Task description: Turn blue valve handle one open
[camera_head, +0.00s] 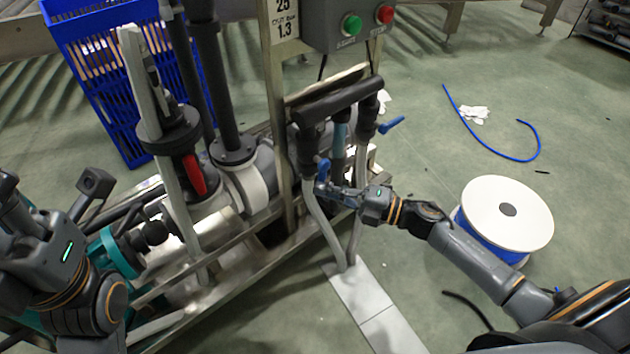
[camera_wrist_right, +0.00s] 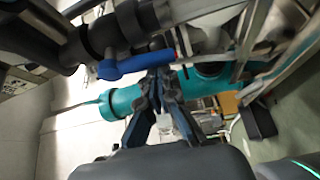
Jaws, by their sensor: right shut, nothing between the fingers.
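A blue valve handle (camera_head: 323,169) sits on the lower left pipe of the dark manifold. It also shows in the right wrist view (camera_wrist_right: 135,64), running across just beyond my fingertips. A second blue handle (camera_head: 391,125) sticks out to the right of the manifold. Which one is handle one cannot be told from markings. My right gripper (camera_head: 326,187) is at the nearer handle; in the wrist view its fingers (camera_wrist_right: 160,74) are shut and empty, with tips at or very close to the handle's right part. My left gripper (camera_head: 62,245) is at the far left, its fingers unclear.
A dark manifold (camera_head: 338,100) with vertical hoses stands before a metal frame. A control box (camera_head: 345,22) with green and red buttons is above. A red lever (camera_head: 194,174) and a blue crate (camera_head: 85,60) are left. A cable spool (camera_head: 508,212) stands right, near my right arm.

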